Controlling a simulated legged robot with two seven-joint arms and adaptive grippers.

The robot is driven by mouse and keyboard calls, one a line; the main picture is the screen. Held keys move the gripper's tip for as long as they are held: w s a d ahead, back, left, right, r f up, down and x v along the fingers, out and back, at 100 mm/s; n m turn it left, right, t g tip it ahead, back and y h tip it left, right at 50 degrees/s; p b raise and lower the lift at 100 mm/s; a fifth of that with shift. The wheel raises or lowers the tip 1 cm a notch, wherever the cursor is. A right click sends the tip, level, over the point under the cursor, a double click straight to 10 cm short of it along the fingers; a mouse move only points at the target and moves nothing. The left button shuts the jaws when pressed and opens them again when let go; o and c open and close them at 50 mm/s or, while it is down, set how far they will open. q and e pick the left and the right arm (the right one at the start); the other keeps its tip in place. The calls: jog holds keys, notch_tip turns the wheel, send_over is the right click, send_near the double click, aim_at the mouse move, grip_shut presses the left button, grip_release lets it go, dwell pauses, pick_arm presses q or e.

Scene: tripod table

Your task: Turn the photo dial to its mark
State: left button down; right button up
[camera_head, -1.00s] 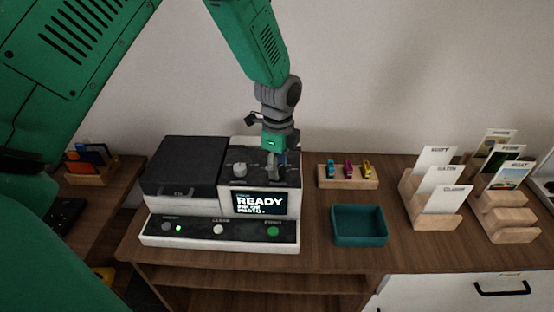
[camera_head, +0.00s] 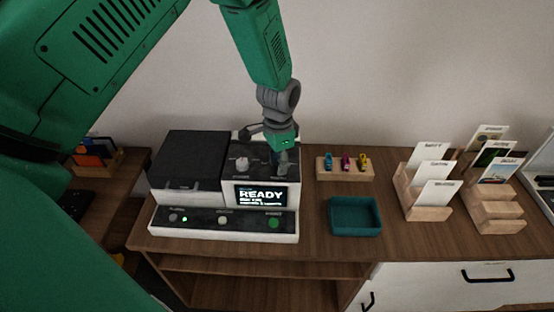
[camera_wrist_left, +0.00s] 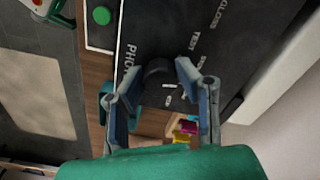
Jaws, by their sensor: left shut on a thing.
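The printer (camera_head: 160,219) stands on the wooden table with a lit screen (camera_head: 262,196) reading READY. My left gripper (camera_head: 282,168) is over the right part of its dark top panel and hides the dial there in the head view. In the left wrist view, the dark round photo dial (camera_wrist_left: 158,67) sits between the fingertips of my left gripper (camera_wrist_left: 165,75), which is shut on it. Words including PHOTO, TEXT and GLOSS are printed around it, with short white strokes nearby. Which stroke is the mark I cannot tell. My right gripper is not in view.
A second, pale knob (camera_head: 242,163) stands left of my gripper. A black lid (camera_head: 188,160) is beside it. To the right are a wooden block with small coloured clips (camera_head: 346,174), a teal tray (camera_head: 355,232) and wooden card holders (camera_head: 427,212).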

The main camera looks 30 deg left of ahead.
pick_arm(q)
jog(key=shift+w+d+r+n, duration=0.2)
jog(key=shift+w+n, duration=0.15)
jog(key=shift+n, duration=0.25)
jog(key=shift+a, duration=0.1)
jog(key=c, duration=1.2)
grip_release()
jog(key=shift+f, duration=0.1)
jog(key=shift+r, duration=0.5)
notch_tip(320, 180, up, 11)
